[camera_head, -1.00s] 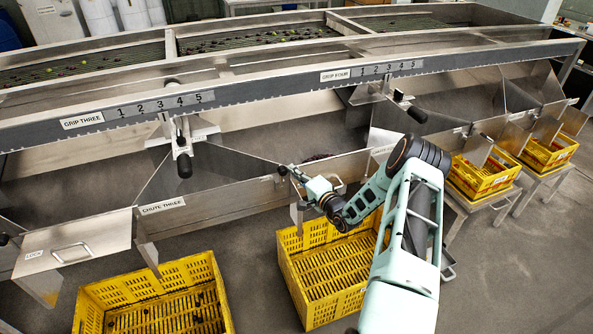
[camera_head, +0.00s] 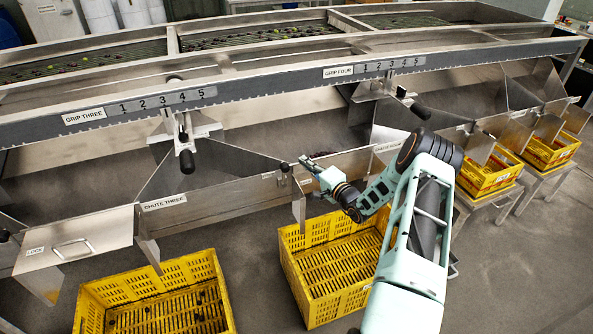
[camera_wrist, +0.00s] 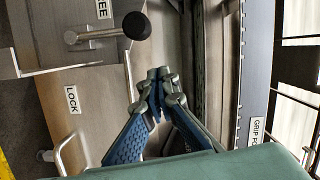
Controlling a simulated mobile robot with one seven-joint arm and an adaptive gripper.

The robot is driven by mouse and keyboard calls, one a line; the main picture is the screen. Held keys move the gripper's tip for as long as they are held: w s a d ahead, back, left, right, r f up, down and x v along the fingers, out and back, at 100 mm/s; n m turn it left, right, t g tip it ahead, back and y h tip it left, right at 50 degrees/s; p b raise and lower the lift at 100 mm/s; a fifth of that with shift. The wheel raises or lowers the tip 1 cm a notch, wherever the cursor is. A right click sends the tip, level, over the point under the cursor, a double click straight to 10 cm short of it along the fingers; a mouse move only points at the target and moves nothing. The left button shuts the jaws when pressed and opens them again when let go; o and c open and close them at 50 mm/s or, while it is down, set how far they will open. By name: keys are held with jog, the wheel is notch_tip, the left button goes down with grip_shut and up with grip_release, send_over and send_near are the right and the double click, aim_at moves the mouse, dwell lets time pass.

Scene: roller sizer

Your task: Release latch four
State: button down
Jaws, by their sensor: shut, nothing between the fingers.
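The latch by chute four has a black ball knob (camera_head: 284,167) on a metal stem, at the chute's left end beside the chute three panel. In the wrist view the knob (camera_wrist: 137,26) and its stem lie at the upper left, and a small LOCK label (camera_wrist: 72,100) is on the panel below. My gripper (camera_head: 306,160) is just right of the knob and apart from it, above the chute's upper edge. In the wrist view my gripper (camera_wrist: 160,82) has its fingertips together with nothing held.
The chute four handle (camera_wrist: 66,154) is at the wrist view's lower left. Yellow crates (camera_head: 330,270) stand below the chutes. The grip three lever (camera_head: 187,162) hangs to the left and the grip four lever (camera_head: 420,111) to the right. The sizer rail (camera_head: 270,95) runs behind.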

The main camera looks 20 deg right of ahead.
jog(key=v, duration=1)
jog(key=shift+d+p, duration=0.15)
jog(key=shift+p, duration=0.3)
jog(key=shift+r, duration=0.1)
